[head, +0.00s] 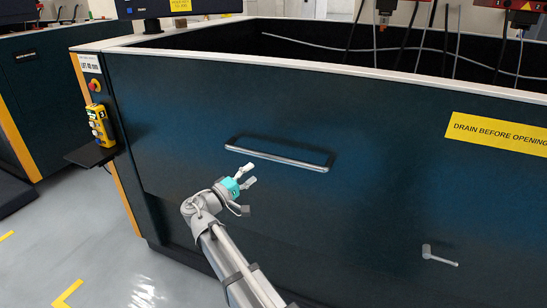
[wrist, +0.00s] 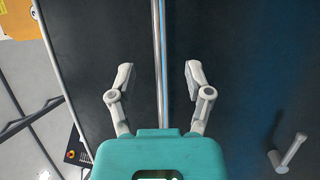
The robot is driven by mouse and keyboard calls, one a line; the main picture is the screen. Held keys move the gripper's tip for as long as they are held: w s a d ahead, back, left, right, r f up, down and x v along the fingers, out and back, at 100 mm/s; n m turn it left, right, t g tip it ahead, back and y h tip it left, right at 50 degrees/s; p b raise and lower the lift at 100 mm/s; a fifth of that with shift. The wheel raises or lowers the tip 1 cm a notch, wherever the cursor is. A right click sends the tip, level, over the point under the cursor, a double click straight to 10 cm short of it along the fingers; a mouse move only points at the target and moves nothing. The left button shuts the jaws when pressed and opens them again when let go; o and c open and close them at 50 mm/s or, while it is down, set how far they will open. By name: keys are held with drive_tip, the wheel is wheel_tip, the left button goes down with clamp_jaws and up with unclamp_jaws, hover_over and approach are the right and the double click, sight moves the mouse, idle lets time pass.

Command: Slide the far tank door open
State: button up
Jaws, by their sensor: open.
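The tank's dark blue front panel (head: 330,215) fills most of the head view. A long silver bar handle (head: 277,158) runs across it. My gripper (head: 250,174) is open and empty, just below and in front of the handle's left part. In the wrist view the handle (wrist: 159,60) runs lengthwise between the two spread fingers of my gripper (wrist: 158,82). I cannot tell whether either finger touches it. A small silver lever (head: 438,257) sits low on the right of the panel; it also shows in the wrist view (wrist: 288,152).
A yellow "DRAIN BEFORE OPENING" label (head: 497,133) is at the panel's right. A yellow control pendant (head: 100,125) rests on a shelf (head: 90,155) at the tank's left corner, below a red button (head: 94,86). Cables hang over the open tank. The floor at left is clear.

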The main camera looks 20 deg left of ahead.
sight(273, 159)
drive_tip(key=p+x, duration=0.1)
drive_tip(key=x, duration=0.8)
drive_tip(key=shift+w+d+r, duration=0.1)
drive_tip(key=shift+w+d, duration=0.1)
clamp_jaws()
drive_tip(key=shift+d, duration=0.1)
